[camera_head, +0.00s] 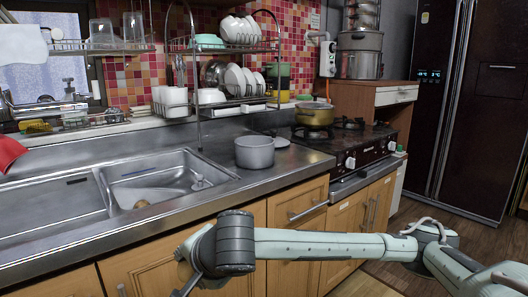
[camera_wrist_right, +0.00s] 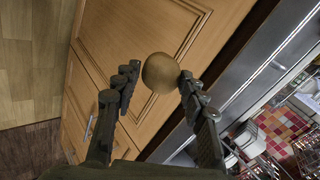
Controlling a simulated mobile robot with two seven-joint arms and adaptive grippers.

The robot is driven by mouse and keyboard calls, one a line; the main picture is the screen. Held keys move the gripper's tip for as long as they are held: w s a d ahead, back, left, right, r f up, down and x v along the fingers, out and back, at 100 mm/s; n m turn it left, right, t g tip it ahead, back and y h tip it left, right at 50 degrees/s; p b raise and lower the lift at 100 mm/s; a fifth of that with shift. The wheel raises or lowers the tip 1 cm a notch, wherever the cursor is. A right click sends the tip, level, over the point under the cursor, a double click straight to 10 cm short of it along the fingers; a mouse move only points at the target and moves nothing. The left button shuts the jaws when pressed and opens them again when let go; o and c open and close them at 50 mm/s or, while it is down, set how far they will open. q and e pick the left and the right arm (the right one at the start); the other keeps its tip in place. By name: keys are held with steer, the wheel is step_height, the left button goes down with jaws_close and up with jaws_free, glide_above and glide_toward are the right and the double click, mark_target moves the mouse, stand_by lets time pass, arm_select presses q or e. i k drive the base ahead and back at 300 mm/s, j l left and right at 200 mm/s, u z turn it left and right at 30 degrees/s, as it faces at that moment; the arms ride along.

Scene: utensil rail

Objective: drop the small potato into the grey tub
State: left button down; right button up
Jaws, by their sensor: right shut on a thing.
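The small potato (camera_wrist_right: 160,72) is round and brown. In the right wrist view it sits between the fingertips of my right gripper (camera_wrist_right: 159,81), which is shut on it. In the head view my right arm reaches in from the right, and the right gripper (camera_head: 191,284) is low, in front of the cabinet doors, mostly hidden behind its wrist; the potato is not visible there. The grey tub (camera_head: 254,153) stands upright on the steel counter, between the sink and the stove, farther back and higher than the gripper. My left gripper is not in view.
A steel sink (camera_head: 165,180) lies left of the tub, with a small brownish spot inside. A dish rack (camera_head: 235,100) stands behind the tub. A stove (camera_head: 345,145) with a yellowish pot (camera_head: 315,114) is to the right. The counter's front edge separates gripper and tub.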

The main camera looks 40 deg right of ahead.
mark_target(246, 166)
steer(key=l, duration=1.5)
steer(key=i+l, duration=0.1)
steer(key=l, duration=1.35)
steer(key=i+u, duration=0.05)
